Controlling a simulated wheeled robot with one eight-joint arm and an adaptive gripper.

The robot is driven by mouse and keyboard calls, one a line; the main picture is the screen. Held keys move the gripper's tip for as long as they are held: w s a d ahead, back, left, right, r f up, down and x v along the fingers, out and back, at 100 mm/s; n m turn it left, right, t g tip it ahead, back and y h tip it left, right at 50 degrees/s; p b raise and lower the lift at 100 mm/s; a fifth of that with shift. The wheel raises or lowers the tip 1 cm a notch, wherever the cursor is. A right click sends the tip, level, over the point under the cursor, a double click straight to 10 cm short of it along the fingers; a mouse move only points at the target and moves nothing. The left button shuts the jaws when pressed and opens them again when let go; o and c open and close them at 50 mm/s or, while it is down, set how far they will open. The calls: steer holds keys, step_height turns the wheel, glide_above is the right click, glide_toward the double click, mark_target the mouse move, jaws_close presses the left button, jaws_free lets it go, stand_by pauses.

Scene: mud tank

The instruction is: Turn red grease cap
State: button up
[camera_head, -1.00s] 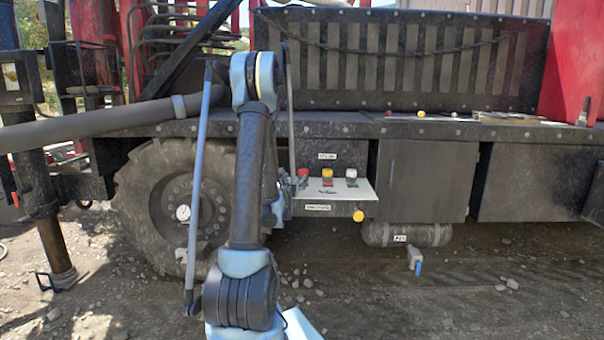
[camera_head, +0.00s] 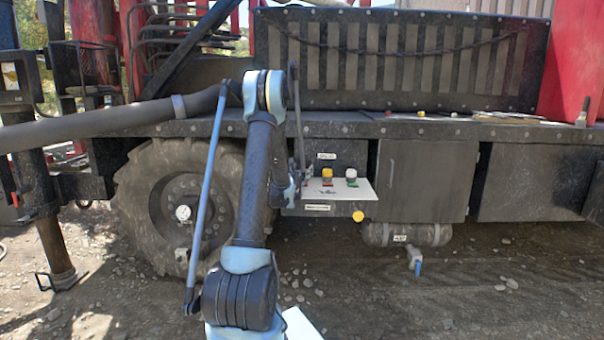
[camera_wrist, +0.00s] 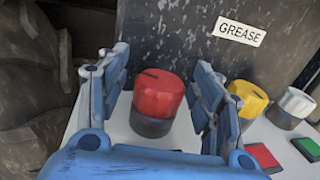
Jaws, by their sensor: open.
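The red grease cap (camera_wrist: 158,93) sits on a dark round base on the white panel, below the GREASE label (camera_wrist: 239,32) in the wrist view. It has a dark line mark on its top. My gripper (camera_wrist: 157,82) is open, with one blue finger on each side of the cap. The cap lies between and slightly beyond the fingers, and a gap shows on both sides. In the head view my arm hides the red cap, and the gripper itself is not clearly seen. The white panel (camera_head: 345,205) juts out from the vehicle's side.
A yellow cap (camera_wrist: 247,99) and a white cap (camera_wrist: 290,107) stand to the right of the red one. A red square (camera_wrist: 262,156) and a green square (camera_wrist: 306,148) lie in front of them. A large tyre (camera_head: 150,200) is at the left, and a dark plate stands behind the caps.

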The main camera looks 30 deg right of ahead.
steer(key=shift+w+d, duration=0.3)
steer(key=c, duration=1.1)
steer(key=shift+m+g+h, duration=0.5)
steer(key=shift+g, duration=0.1)
steer(key=shift+w+m+g+h, duration=0.15)
steer(key=shift+m+g+h, duration=0.35)
steer(key=shift+g, duration=0.1)
steer(key=m+g+h, duration=0.2)
steer(key=m+g, duration=0.1)
steer(key=g, duration=0.1)
steer(key=shift+g, duration=0.4)
steer(key=m+g, duration=0.3)
steer(key=g, duration=0.1)
steer(key=m+g+h, duration=0.1)
steer(key=m+g, duration=0.1)
steer(key=g, duration=0.2)
steer(key=shift+s+m, duration=0.2)
steer(key=shift+m, duration=0.2)
steer(key=shift+g, duration=0.4)
